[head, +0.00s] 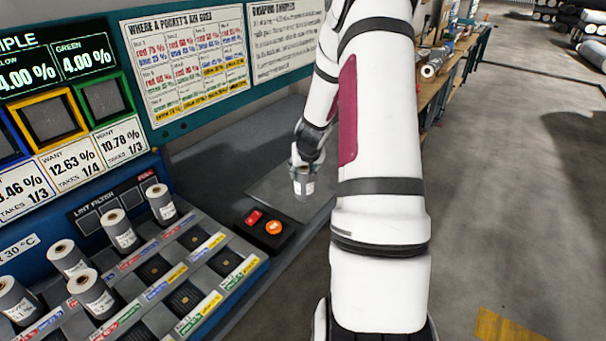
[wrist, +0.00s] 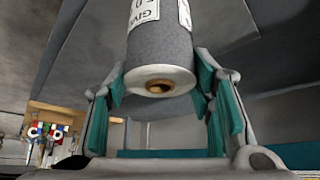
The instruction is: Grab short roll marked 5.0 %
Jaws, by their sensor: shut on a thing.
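A short grey roll with a white label is held in my gripper (head: 303,166) over the bench, right of the pocket rack in the head view. In the wrist view the roll (wrist: 160,55) stands between the teal pads of my gripper (wrist: 160,88), its end with a brown core facing the camera. Only part of the label shows, so its number cannot be read. Several other short grey rolls stand in the rack (head: 190,238), such as one at the back (head: 161,204) and one at the front (head: 91,295); their label numbers are too small to read.
A small black box (head: 265,231) with a red switch and an orange button sits on the bench beside the rack. A lighter grey plate (head: 270,190) lies near the gripper. Signs and colour-framed screens stand behind. Open floor is at right.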

